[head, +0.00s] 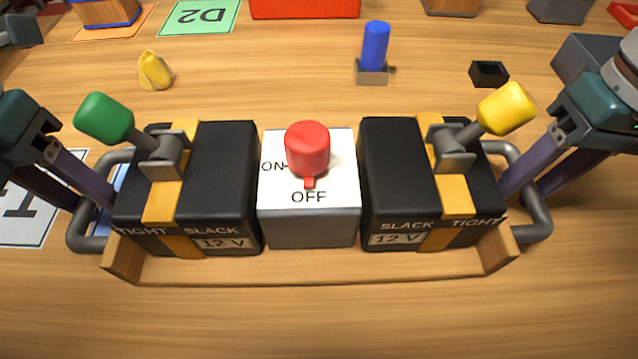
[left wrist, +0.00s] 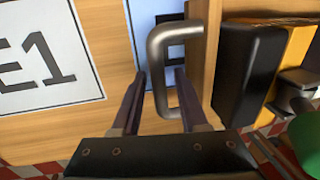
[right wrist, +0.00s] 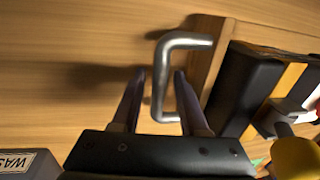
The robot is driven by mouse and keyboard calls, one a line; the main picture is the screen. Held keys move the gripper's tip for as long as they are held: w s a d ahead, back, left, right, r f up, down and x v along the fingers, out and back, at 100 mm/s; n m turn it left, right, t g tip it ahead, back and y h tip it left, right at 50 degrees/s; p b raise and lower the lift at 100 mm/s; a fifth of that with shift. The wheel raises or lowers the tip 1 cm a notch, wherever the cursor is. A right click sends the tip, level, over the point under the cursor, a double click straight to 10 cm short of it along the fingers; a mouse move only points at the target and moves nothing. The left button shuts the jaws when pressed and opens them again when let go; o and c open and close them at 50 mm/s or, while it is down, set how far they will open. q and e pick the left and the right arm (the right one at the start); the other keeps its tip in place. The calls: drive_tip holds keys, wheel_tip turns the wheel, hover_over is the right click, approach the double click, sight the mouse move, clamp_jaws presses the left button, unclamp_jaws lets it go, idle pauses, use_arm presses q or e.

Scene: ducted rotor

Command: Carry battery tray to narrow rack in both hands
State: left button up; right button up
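The battery tray (head: 310,270) is a shallow wooden tray on the table, holding two black 12 V batteries (head: 225,170) (head: 393,170) and a white-topped switch box (head: 308,235) between them. A grey loop handle sticks out at each end, left (head: 75,222) and right (head: 541,215). My left gripper (left wrist: 161,75) is open, its fingers on either side of the left handle with small gaps. My right gripper (right wrist: 160,77) is open in the same way around the right handle (right wrist: 158,62). I cannot make out a narrow rack in these views.
Behind the tray stand a blue peg in a block (head: 375,50), a small black open box (head: 489,74) and a yellow lump (head: 155,71). A green D2 card (head: 200,16) and a red container (head: 305,8) are farther back. The table in front is clear.

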use_arm(q)
clamp_jaws()
use_arm(e)
clamp_jaws()
use_arm(q)
drive_tip(key=shift+r, duration=0.1)
use_arm(e)
drive_tip(key=shift+r, duration=0.1)
idle(0.7)
